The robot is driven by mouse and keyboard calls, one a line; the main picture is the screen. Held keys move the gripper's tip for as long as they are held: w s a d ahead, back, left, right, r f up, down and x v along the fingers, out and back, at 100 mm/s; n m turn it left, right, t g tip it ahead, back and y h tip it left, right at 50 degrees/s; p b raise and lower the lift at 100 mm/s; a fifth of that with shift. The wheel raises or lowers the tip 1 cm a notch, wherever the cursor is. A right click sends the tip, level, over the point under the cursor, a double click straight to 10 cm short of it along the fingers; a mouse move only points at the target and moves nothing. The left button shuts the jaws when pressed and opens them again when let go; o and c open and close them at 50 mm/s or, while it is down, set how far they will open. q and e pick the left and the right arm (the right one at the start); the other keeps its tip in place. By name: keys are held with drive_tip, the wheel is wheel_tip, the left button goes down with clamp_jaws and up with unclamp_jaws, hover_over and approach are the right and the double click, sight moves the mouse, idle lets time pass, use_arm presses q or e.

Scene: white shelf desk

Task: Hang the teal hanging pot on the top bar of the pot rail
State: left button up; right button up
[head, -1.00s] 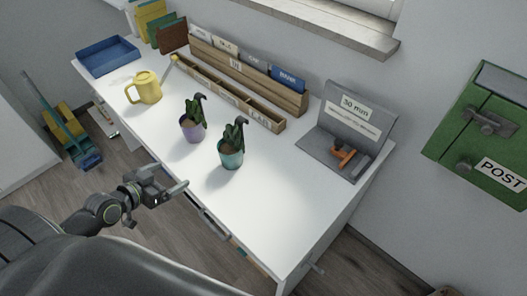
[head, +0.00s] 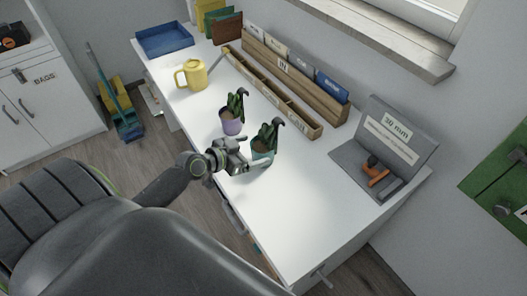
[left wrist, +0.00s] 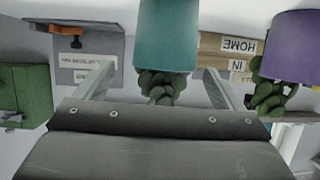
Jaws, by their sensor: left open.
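The teal hanging pot (head: 262,151) stands upright on the white desk near its front edge, with a green plant and a dark hook rising above it. My left gripper (head: 254,156) is open at the pot's front side, and its fingers partly cover the pot. In the left wrist view, which is upside down, the teal pot (left wrist: 167,38) lies between the lines of the two open fingers (left wrist: 157,74). I cannot tell whether they touch it. The pot rail is not in view. My right gripper is not in view.
A similar purple pot (head: 231,123) stands close by, to the left and behind. A yellow watering can (head: 196,75), a blue tray (head: 164,40) and a wooden sorter (head: 290,78) stand farther back. A grey stand with an orange item (head: 375,172) is at right. The desk's front right is clear.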

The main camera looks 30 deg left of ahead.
sight(266, 146)
use_arm(q)
drive_tip(key=shift+a+f+p+x, duration=0.15)
drive_tip(key=shift+p+x, duration=0.15)
drive_tip(key=shift+x, duration=1.2)
drive_tip(key=shift+a+f+p+x, duration=0.15)
drive_tip(key=shift+p+x, duration=0.1)
drive_tip(key=shift+x, duration=1.3)
drive_tip(key=shift+r, duration=0.1)
drive_tip(key=shift+r, duration=0.1)
drive_tip(key=c, duration=1.4)
